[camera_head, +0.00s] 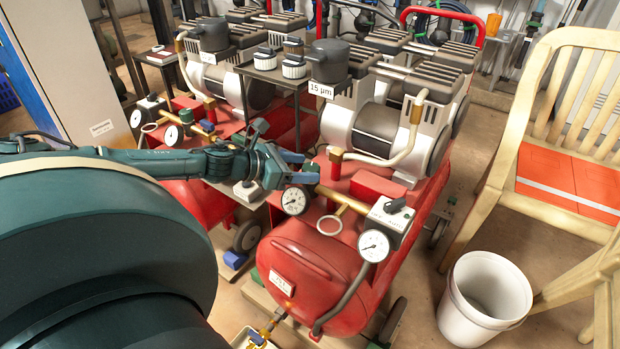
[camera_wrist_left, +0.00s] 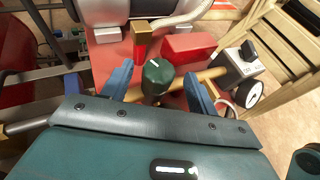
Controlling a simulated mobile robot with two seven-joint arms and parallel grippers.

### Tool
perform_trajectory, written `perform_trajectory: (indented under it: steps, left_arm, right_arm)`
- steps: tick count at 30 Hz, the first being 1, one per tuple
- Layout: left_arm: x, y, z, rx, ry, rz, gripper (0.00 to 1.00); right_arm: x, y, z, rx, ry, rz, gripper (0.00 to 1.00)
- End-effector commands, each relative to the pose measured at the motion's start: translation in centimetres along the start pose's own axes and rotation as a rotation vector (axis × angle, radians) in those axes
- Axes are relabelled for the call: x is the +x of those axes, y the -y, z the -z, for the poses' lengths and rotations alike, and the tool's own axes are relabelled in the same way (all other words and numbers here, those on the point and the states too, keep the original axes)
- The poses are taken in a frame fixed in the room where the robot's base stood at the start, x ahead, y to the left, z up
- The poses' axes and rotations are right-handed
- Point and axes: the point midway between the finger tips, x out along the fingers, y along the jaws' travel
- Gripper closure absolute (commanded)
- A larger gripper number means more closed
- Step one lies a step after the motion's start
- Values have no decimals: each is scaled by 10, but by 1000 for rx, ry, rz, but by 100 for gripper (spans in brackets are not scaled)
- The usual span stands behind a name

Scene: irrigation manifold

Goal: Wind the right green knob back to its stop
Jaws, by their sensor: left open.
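The right green knob (camera_wrist_left: 157,77) shows in the left wrist view as a dark green cap with a white mark on top. It sits on a brass pipe of the right red compressor (camera_head: 292,262). My left gripper (camera_wrist_left: 158,70) is open, with one blue finger on each side of the knob. I cannot tell whether either finger touches it. In the head view my left gripper (camera_head: 311,168) is at the brass pipe, and the knob there is mostly hidden. My right gripper is not in view.
A round gauge (camera_head: 295,200) hangs beside the gripper. A grey switch box (camera_head: 392,220) and a second gauge (camera_head: 373,246) sit to the right. A brass block (camera_wrist_left: 142,40) and a red block (camera_wrist_left: 190,47) are behind the knob. A white bucket (camera_head: 485,298) and wooden chair (camera_head: 570,130) stand right.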

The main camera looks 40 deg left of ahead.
Motion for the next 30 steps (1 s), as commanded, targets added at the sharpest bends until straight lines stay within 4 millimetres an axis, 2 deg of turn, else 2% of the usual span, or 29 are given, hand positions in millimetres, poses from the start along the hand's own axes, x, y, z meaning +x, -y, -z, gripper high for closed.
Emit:
perform_trajectory:
  steps: [12, 27, 30]
  left_arm:
    - [23, 0, 0, -1, 2, 0, 41]
    - [26, 0, 0, -1, -1, -1, 41]
    - [26, 0, 0, -1, 0, -1, 49]
  right_arm:
    - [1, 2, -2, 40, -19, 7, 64]
    - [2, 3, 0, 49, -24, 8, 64]
    - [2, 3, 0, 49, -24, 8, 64]
